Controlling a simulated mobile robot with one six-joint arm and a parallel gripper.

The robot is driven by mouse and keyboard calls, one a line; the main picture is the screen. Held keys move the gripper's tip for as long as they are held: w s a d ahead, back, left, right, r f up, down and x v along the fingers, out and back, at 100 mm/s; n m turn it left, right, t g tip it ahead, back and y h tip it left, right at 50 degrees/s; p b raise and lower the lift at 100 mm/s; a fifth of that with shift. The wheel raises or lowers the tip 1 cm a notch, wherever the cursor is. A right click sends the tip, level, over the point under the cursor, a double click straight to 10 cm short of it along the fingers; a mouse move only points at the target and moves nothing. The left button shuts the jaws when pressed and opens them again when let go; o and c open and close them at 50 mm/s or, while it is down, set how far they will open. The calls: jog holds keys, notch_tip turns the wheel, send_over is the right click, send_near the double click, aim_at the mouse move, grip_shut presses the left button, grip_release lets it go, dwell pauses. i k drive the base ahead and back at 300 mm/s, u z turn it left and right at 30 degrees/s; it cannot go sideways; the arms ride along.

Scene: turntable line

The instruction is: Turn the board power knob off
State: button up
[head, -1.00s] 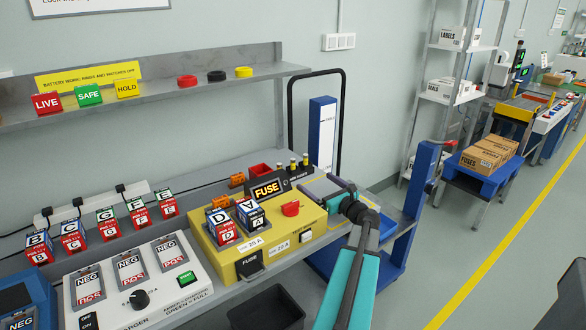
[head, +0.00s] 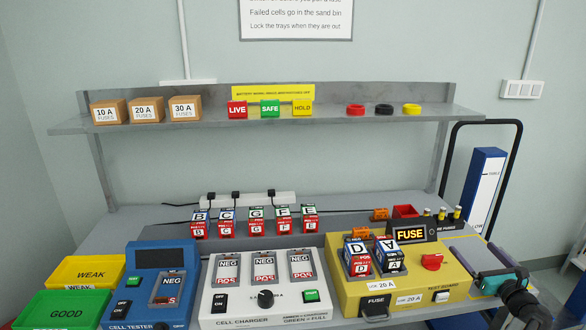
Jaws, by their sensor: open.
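A red knob (head: 432,261) sits on the top right of the yellow test board (head: 345,292). It faces up and shows in full; its exact setting is too small to read. My gripper (head: 482,279) is to the right of the board in the head view, low beside its right edge and apart from the knob. It is open and looks empty, though its fingertips are small and partly hidden.
A white cell charger (head: 240,303) with a black knob (head: 265,299) stands left of the board, and a blue cell tester (head: 145,258) beyond it. A row of cells stands behind the charger. A grey shelf (head: 210,122) runs above; the space over the red knob is clear.

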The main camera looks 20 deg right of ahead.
aim_at(432, 262)
jog(key=k, duration=1)
